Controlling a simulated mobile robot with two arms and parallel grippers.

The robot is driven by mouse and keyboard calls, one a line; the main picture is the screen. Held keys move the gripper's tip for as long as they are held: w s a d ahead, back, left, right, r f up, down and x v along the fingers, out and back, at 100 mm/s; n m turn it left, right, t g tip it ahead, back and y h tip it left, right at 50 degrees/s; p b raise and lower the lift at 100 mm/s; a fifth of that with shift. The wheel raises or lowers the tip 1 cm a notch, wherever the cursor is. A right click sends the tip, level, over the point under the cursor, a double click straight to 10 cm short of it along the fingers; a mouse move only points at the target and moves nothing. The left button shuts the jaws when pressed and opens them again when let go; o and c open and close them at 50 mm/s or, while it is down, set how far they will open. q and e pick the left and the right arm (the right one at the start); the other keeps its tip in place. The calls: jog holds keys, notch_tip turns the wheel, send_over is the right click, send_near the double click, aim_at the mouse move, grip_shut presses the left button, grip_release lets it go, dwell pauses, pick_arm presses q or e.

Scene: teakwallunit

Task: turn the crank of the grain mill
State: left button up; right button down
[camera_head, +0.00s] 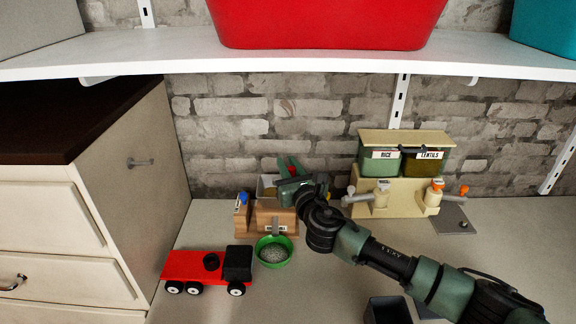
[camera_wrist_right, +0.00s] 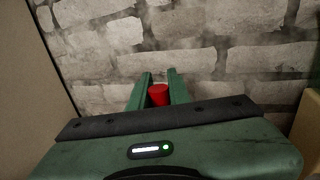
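The grain mill (camera_head: 262,218) is a wooden body near the wall with a light hopper on top, partly hidden by my right gripper. A blue knob (camera_head: 243,198) shows at its left. My right gripper (camera_head: 289,166) reaches in over the mill from the right, its green fingers pointing up and toward the wall. Between the fingers is a red knob (camera_wrist_right: 159,95), which seems to be the crank's handle. In the right wrist view it fills the gap and appears to touch both fingers. The crank arm is hidden. My left gripper is not in view.
A green bowl (camera_head: 272,252) of grain stands before the mill. A red toy truck (camera_head: 195,266) is at its left. A dispenser with rice and lentils bins (camera_head: 398,185) stands to the right. A dark box (camera_head: 387,311) is in front. A white shelf (camera_head: 300,55) spans above.

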jog(key=shift+y, duration=0.3)
jog(key=shift+w+n+g+y, duration=0.2)
jog(key=shift+n+g+y, duration=0.2)
jog(key=shift+n+y, duration=0.25)
jog(key=shift+w+a+f+n+g+y+b, duration=0.15)
jog(key=shift+n+g+y+b, duration=0.25)
jog(key=shift+n+y, duration=0.2)
jog(key=shift+w+r+n+g+y+b, duration=0.1)
jog(key=shift+n+g+y+b, duration=0.3)
jog(key=shift+y, duration=0.25)
jog(key=n+g+y+b, duration=0.2)
jog(key=shift+w+a+f+y, duration=0.1)
jog(key=shift+w+a+y, duration=0.1)
jog(key=shift+a+y, duration=0.15)
jog(key=shift+a+n+g+y+b, duration=0.1)
jog(key=shift+n+g+y+b, duration=0.3)
jog(key=shift+b, duration=0.2)
jog(key=shift+r, duration=0.2)
jog(key=c, duration=1.3)
grip_release()
